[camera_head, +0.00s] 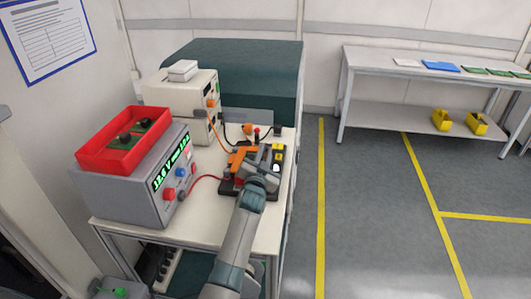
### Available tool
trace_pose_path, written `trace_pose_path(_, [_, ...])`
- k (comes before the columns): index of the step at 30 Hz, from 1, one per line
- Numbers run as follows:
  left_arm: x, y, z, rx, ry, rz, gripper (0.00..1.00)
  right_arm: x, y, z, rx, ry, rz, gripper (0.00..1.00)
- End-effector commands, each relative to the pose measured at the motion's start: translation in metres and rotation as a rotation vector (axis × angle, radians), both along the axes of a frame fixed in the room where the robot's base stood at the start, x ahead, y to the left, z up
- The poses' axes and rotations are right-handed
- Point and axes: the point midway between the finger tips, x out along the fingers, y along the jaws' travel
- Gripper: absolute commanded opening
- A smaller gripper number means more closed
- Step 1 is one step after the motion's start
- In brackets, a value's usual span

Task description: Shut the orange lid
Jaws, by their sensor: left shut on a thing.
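The orange lid (237,158) is on a dark fixture (231,186) on the trolley top. It is small here, and part of it is hidden by my left gripper, so its exact angle is not clear. My left gripper (259,168) is over the fixture, at the right side of the orange lid, and is shut on it. The fingertips are hard to make out. My right gripper is not in view.
A grey power supply (140,190) with a red tray (98,158) on it stands left on the trolley (208,222). A white unit (172,95) stands behind. Red and orange cables run near the fixture. Open floor (370,220) lies to the right.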

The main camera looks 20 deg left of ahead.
Motion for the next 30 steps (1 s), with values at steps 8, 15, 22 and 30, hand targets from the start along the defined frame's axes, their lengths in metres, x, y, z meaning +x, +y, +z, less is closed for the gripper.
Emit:
trace_pose_path(8, [-0.001,0.005,0.001,0.004,0.0,0.007,0.27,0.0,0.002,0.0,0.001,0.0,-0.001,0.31])
trace_pose_path(15, [0.0,0.004,0.001,0.002,-0.002,0.004,0.27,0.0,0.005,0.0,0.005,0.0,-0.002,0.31])
trace_pose_path(22, [-0.001,0.003,0.001,0.002,-0.002,0.003,0.27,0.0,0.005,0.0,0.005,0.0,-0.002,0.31])
trace_pose_path(30, [-0.017,-0.001,0.0,0.002,-0.002,0.003,0.27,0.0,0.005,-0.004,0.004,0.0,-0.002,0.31])
